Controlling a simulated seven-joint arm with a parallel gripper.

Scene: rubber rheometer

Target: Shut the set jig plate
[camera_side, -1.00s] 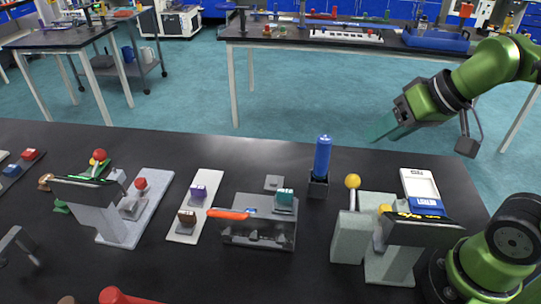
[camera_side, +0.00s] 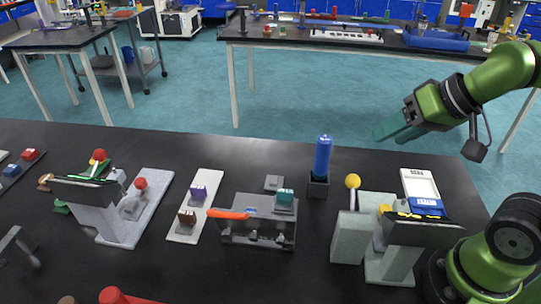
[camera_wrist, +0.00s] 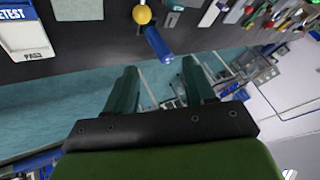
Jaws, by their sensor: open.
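What looks like the jig is a grey, partly see-through fixture (camera_side: 258,232) in the middle of the black bench in the side view. An orange-red handle (camera_side: 226,214) sticks out at its upper left, and a teal block (camera_side: 285,197) sits at its back right. I cannot tell which part is the plate or how far it stands open. My gripper (camera_side: 390,130) is open and empty, high beyond the bench's back edge, well right of the fixture. Its two teal fingers also show apart in the wrist view (camera_wrist: 160,72).
A blue bottle (camera_side: 322,157) stands upright in a dark holder right of the fixture. A grey device with a yellow knob (camera_side: 352,181) and a white-and-blue box (camera_side: 421,190) stand farther right. A white strip with blocks (camera_side: 187,232) lies left.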

